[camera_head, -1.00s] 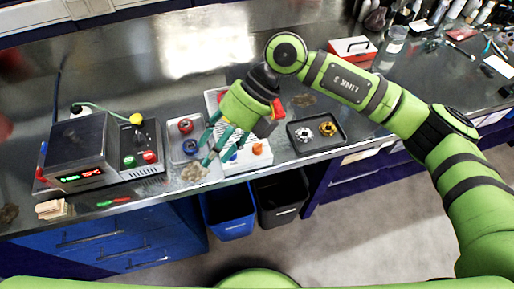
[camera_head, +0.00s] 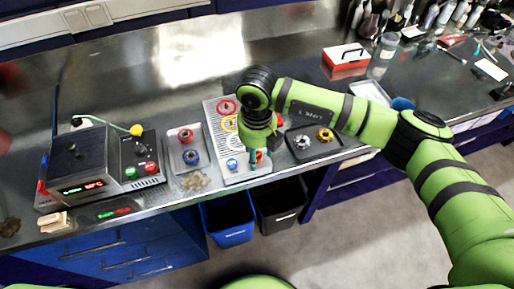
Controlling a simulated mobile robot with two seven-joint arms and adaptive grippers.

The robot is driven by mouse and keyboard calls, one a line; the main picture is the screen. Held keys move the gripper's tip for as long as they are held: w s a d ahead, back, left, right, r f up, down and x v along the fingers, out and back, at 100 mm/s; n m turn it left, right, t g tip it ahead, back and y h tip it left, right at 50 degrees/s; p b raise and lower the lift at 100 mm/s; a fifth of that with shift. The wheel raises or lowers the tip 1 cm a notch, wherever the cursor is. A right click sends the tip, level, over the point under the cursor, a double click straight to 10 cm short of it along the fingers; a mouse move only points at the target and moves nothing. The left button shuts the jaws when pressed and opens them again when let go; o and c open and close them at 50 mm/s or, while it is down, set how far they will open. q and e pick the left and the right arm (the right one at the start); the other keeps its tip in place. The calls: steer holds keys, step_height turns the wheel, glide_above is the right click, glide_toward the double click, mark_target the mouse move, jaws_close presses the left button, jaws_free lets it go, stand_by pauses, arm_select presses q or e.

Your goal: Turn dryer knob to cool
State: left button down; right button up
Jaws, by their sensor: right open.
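My right gripper (camera_head: 260,162) points down over the right side of a light grey board, well to the right of the dryer. It is open, and its fingers are partly hidden by its own body. My left gripper is not in view.
The grey board (camera_head: 222,145) bears coloured rings. A small tray (camera_head: 174,155) with red and blue parts lies between it and the dryer. A black tray (camera_head: 315,148) with silver and gold parts is at the right. A red box (camera_head: 346,62) stands behind.

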jaws_close()
steer(key=shift+f, duration=0.1)
steer(key=shift+f+n+b, duration=0.1)
steer(key=shift+n+b, duration=0.2)
steer(key=shift+b, duration=0.5)
steer(key=n+b, duration=0.9)
steer(key=b, duration=0.5)
steer(key=shift+f+n+b, duration=0.15)
steer(key=shift+n+b, duration=0.25)
steer(key=shift+r+n+b, duration=0.2)
steer(key=shift+n+b, duration=1.2)
steer(key=shift+n, duration=0.3)
